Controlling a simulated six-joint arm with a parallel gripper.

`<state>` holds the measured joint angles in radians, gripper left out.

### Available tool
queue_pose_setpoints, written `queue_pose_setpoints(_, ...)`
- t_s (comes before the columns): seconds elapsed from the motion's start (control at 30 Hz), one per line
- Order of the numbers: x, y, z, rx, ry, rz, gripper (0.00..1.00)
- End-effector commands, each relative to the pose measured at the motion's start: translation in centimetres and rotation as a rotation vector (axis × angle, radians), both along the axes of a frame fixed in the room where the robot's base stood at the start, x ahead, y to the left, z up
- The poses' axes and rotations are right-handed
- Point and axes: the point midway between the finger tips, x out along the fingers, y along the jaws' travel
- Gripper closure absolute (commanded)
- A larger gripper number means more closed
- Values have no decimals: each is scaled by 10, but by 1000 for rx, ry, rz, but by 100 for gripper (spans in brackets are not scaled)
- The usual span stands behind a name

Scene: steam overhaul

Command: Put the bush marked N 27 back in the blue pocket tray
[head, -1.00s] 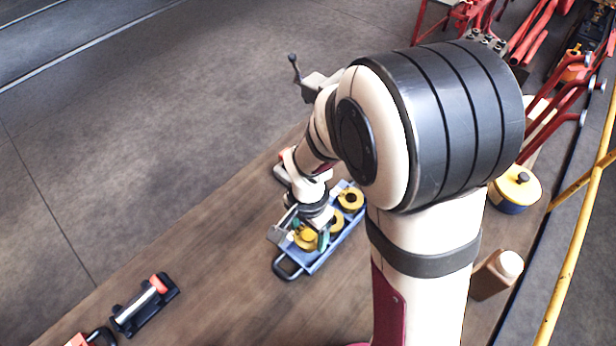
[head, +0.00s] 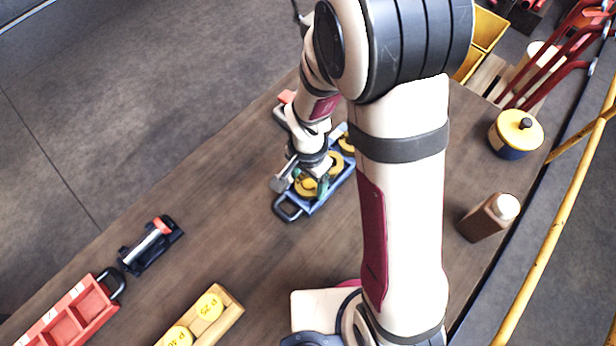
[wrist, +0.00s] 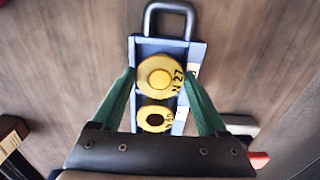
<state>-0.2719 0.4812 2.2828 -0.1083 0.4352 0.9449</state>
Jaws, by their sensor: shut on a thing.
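The yellow bush marked N 27 (wrist: 160,77) is between the green fingers of my gripper (wrist: 158,74), which is shut on it. It is at the handle end of the blue pocket tray (wrist: 198,57). I cannot tell whether it is fully seated or slightly raised. A second yellow bush (wrist: 155,119) with a dark centre sits behind it in the tray; its mark is unclear. In the head view my gripper (head: 313,186) is over the handle end of the blue tray (head: 309,208), with N 27 (head: 304,187) partly hidden. Another yellow bush (head: 347,143) is at the far end.
A black stand with a metal cylinder (head: 150,246), a red tray (head: 93,312) and a wooden holder (head: 228,312) with yellow discs lie at left and front. A brown bottle (head: 487,219) and a yellow-lidded pot (head: 517,130) stand at right.

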Motion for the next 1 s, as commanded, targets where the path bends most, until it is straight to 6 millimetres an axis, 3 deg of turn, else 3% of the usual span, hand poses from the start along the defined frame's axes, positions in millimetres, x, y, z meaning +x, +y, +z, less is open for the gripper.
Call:
queue_pose_setpoints(0.27, 0, 0, -6, 0, 1, 0, 100)
queue_pose_setpoints(0.3, 0, 0, -5, -1, 1, 0, 17)
queue_pose_setpoints(0.4, 0, 0, -5, -1, 1, 0, 0)
queue_pose_setpoints(0.67, 0, 0, -2, 0, 0, 0, 0)
queue_pose_setpoints(1.0, 1, 0, 36, 1, -2, 0, 0)
